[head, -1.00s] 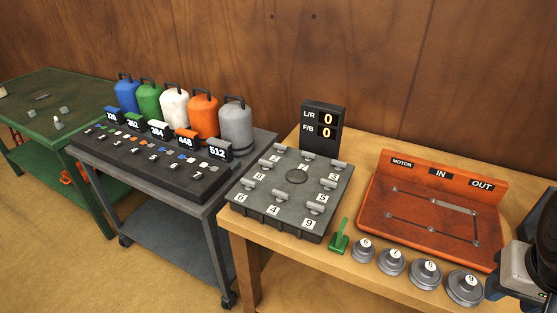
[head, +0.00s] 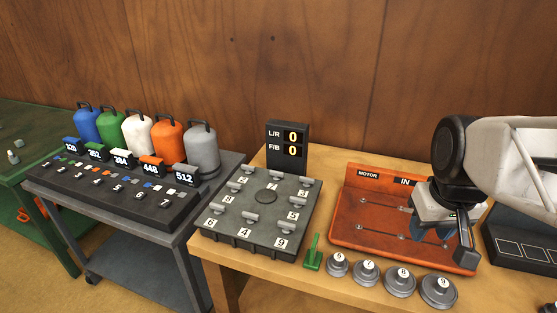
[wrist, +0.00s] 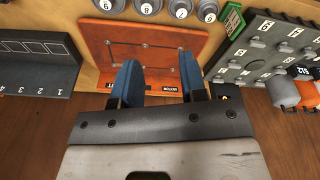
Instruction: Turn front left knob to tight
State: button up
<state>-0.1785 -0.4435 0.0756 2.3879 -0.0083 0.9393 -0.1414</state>
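A dark grey board (head: 265,248) with several grey T-shaped knobs on numbered labels sits left of centre on the wooden table in the head view. The knob near its front left corner (head: 221,210) stands beside the label 6. Whether it is tight cannot be told. My gripper (wrist: 158,60) is open and empty, its blue fingers apart over the orange board. In the head view my gripper (head: 437,234) is well to the right of the grey board, and touches no knob. Part of the grey board shows at the right of the wrist view (wrist: 243,62).
A display (head: 288,135) reading 0 and 0 stands behind the grey board. A green upright piece (head: 313,255) and several numbered round weights (head: 400,282) line the table's front. The orange board (head: 375,225) is under my gripper. A trolley with coloured tanks (head: 168,140) stands left.

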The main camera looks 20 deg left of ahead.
jog(key=w+a+n, duration=0.4)
jog(key=w+a, duration=0.4)
jog(key=a, duration=0.4)
jog(key=n+g, duration=0.2)
jog(key=n, duration=0.8)
send_over(217, 205)
notch_tip(217, 205, down, 12)
jog(key=shift+w+d+r, duration=0.1)
jog(key=shift+d, duration=0.05)
jog(key=shift+a, duration=0.2)
jog(key=shift+f, duration=4)
